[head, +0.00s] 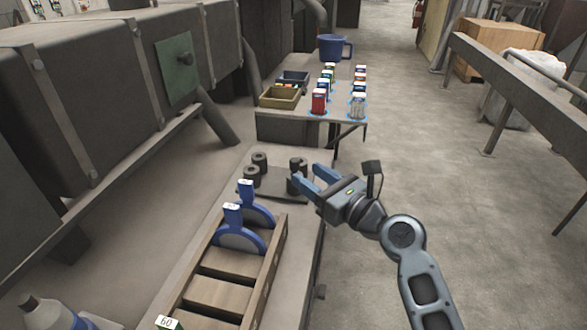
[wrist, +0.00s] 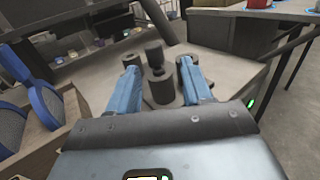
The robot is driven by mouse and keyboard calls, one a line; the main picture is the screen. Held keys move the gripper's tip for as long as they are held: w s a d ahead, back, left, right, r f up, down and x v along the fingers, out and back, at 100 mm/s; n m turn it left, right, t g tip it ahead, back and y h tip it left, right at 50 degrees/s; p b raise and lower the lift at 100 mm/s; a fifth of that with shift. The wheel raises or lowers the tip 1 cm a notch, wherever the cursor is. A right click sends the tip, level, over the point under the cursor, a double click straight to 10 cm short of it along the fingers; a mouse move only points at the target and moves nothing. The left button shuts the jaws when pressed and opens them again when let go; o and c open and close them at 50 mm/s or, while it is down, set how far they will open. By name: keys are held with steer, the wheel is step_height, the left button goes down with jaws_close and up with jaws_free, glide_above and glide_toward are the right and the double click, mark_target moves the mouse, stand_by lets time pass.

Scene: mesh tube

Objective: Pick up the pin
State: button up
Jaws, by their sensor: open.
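Several dark grey round pieces stand at the far end of the bench, and I cannot tell for sure which is the pin. In the wrist view, one piece (wrist: 154,52) has a wide head over a narrower part and shows between my fingertips. A short cylinder (wrist: 163,91) stands nearer, also between the fingers. In the head view, a dark piece (head: 298,164) shows just behind my fingers, which partly hide the pieces there. My gripper (head: 309,174) has blue fingers and is open, with nothing held; it also shows in the wrist view (wrist: 158,66).
Two more dark cylinders (head: 252,176) stand left of my gripper. A wooden rack (head: 212,262) with blue-rimmed discs (head: 240,239) fills the near bench. Behind is a table with bins (head: 279,97), small boxes (head: 319,101) and a blue mug (head: 334,47). Open floor lies right.

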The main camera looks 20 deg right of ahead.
mark_target(298, 172)
steer(key=x, duration=0.5)
steer(key=shift+a+f, duration=0.2)
steer(key=shift+a, duration=0.05)
steer(key=shift+s, duration=0.1)
jaws_close()
